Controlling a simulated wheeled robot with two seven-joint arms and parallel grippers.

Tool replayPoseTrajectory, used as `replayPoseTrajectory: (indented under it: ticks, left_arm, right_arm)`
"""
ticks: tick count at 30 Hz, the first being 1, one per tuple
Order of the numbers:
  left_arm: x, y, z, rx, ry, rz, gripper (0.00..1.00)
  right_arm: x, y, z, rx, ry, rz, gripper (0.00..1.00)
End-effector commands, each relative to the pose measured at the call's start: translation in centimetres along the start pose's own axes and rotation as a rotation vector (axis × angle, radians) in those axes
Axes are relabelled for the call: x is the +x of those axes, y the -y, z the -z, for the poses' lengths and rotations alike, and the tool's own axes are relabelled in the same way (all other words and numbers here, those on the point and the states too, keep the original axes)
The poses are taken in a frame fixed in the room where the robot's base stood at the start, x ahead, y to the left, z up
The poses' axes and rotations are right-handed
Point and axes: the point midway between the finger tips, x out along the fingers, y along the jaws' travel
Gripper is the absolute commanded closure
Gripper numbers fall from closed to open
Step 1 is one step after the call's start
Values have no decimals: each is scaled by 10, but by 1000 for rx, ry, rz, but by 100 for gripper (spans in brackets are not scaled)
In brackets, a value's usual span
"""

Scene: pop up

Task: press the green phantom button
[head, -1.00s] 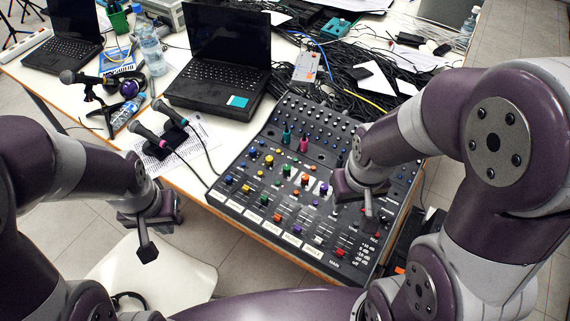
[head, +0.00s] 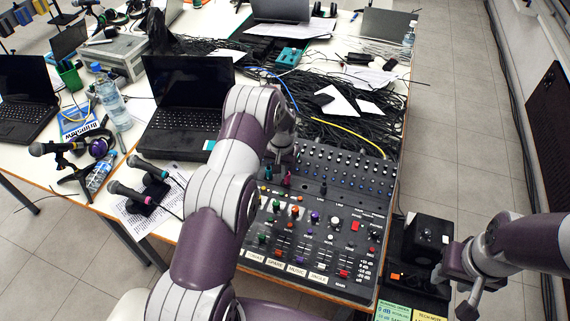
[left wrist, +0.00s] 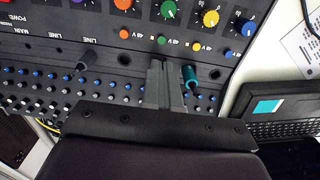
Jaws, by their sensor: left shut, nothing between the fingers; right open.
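The black mixing console (head: 346,215) lies on the table. In the left wrist view, a row of small coloured buttons marked 48 V crosses the panel (left wrist: 60,25). The green phantom button (left wrist: 162,40) is in that row, just beyond the tips of my left gripper (left wrist: 157,64). The fingers are shut and empty, pointing at the panel beside a teal plug (left wrist: 190,76). I cannot tell whether they touch it. In the head view my left gripper (head: 277,157) is at the console's far left, and my left arm hides its left edge. My right gripper (head: 468,303) is open, right of the table.
A pink plug (head: 287,180) stands close to my left gripper. A laptop (head: 190,95) is left of the console, with microphones (head: 130,192) in front. Cables (head: 350,140) lie behind. A black box (head: 428,238) stands near my right arm.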

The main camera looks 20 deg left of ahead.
Motion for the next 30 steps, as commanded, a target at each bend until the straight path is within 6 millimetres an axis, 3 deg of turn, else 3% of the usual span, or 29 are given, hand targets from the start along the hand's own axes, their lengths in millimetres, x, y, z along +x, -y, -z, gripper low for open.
replayPoseTrajectory:
  ticks: [8, 18, 30]
  left_arm:
    - [32, 3, 2, -2, 4, 0, 100]
    - [89, 3, 3, -2, 1, 0, 100]
    - [90, 2, 3, -2, 2, 0, 100]
  right_arm:
    - [13, 0, -2, 0, 1, 0, 57]
    - [50, 0, -6, 0, 1, 0, 57]
    - [51, 0, -6, 0, 0, 0, 57]
